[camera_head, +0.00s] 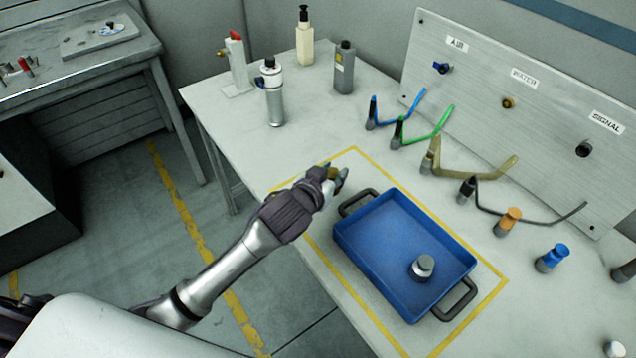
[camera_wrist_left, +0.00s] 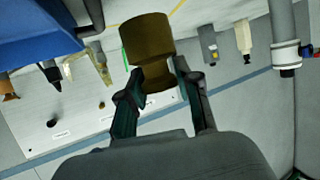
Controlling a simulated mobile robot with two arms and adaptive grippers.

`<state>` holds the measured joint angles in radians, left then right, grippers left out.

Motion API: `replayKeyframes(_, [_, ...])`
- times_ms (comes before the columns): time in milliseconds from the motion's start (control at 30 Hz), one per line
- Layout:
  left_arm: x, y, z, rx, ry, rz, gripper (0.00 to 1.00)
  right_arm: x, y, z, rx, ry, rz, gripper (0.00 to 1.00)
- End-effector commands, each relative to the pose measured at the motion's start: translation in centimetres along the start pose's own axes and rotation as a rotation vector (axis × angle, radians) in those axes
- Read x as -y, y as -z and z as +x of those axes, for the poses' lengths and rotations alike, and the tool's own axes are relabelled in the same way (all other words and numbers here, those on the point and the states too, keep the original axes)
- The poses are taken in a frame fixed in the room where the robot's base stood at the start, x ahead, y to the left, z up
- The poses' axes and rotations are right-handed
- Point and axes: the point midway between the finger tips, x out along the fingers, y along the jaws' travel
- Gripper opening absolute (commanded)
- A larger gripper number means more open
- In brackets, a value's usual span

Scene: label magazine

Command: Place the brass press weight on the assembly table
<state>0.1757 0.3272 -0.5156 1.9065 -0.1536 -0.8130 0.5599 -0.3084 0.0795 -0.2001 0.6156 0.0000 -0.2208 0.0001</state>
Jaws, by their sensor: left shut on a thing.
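The brass press weight (camera_wrist_left: 147,42) is a brown-gold cylinder with a narrower neck, held between the two fingers of my left gripper in the left wrist view. My left gripper (camera_head: 337,178) is shut on it in the head view, beside the upper left corner of the blue tray. Only a small part of the weight (camera_head: 321,172) shows there; the fingers hide most of it. The assembly table (camera_head: 255,128) lies under the gripper. I cannot tell whether the weight touches the table. My right gripper is not in view.
The blue tray (camera_head: 357,244) stands inside a yellow taped outline and holds a silver weight (camera_head: 422,268). Coloured hoses and plugs lie along the panel (camera_head: 480,85). Bottles (camera_head: 344,68) and a silver canister (camera_head: 273,95) stand at the back.

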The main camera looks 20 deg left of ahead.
Motion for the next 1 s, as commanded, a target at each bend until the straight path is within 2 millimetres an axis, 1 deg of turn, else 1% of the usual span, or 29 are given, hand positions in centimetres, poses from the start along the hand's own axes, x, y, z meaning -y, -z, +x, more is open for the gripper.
replayKeyframes(33, [1.4, -0.4, 0.3, 0.001, 0.005, 0.004, 0.0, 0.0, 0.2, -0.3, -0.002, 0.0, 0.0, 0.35])
replayKeyframes(100, [2.8, -1.1, 0.9, 0.0, 0.004, 0.004, 0.0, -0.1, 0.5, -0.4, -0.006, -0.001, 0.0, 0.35])
replayKeyframes(200, [4.2, -1.9, 1.4, -0.002, 0.002, 0.001, 0.0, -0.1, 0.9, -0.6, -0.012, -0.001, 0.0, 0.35])
replayKeyframes(300, [5.1, -2.3, 1.8, -0.004, 0.0, 0.0, 0.0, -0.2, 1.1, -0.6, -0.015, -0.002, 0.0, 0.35])
replayKeyframes(367, [5.3, -2.5, 1.9, -0.004, 0.0, 0.0, 0.0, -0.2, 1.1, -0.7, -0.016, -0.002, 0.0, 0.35])
replayKeyframes(433, [5.4, -3.2, 2.1, -0.002, 0.0, -0.002, 0.0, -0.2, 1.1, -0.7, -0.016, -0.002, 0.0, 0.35])
replayKeyframes(600, [5.3, -5.5, 3.1, -0.001, -0.001, -0.002, 0.0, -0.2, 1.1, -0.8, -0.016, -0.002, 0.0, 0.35])
replayKeyframes(667, [5.3, -6.0, 3.3, -0.001, -0.001, -0.003, 0.0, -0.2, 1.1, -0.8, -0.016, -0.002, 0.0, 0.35])
replayKeyframes(1000, [5.3, -6.4, 3.5, -0.004, -0.002, -0.001, 0.0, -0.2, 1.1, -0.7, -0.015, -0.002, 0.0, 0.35])
